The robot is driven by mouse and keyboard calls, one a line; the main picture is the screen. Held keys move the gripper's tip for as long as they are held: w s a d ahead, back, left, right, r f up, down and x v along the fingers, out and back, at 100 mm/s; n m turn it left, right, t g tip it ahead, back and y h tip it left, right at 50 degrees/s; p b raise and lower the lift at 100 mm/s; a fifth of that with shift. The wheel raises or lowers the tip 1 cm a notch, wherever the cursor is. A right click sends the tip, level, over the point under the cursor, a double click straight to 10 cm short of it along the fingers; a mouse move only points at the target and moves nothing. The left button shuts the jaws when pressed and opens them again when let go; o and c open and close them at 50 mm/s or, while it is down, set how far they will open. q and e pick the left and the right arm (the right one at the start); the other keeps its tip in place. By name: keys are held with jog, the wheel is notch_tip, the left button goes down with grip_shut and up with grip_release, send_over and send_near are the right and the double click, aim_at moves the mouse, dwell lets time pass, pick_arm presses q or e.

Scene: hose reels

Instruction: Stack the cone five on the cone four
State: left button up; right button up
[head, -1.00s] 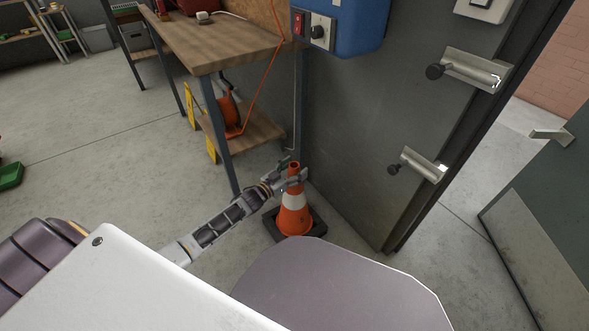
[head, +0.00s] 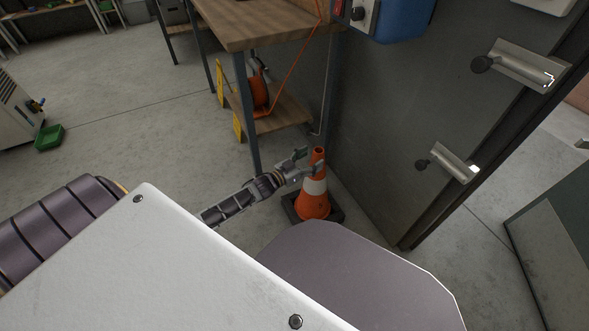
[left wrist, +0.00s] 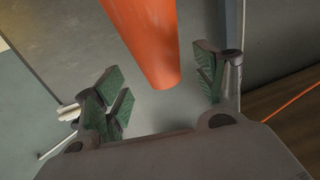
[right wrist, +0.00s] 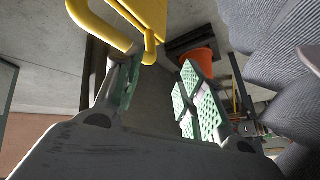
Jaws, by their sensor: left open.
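An orange cone (head: 314,205) with a white band and a dark square base stands upright on the floor near the dark wall panel. I see no number on it, and no second cone shows clearly. My left gripper (head: 305,164) is open at the cone's top, from the left. In the left wrist view the plain orange upper part of the cone (left wrist: 152,40) comes down between the spread fingers (left wrist: 162,82), with gaps on both sides. My right gripper (right wrist: 158,92) shows only in the right wrist view, its fingers apart.
A wooden workbench (head: 255,25) with a lower shelf stands behind the cone; an orange hose reel (head: 258,92) is on it. A door with handles (head: 450,162) is at right.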

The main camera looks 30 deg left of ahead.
pick_arm(q)
jog(key=v, duration=0.7)
jog(key=shift+s+a, duration=0.15)
jog(key=shift+s, duration=0.2)
dwell(1.3)
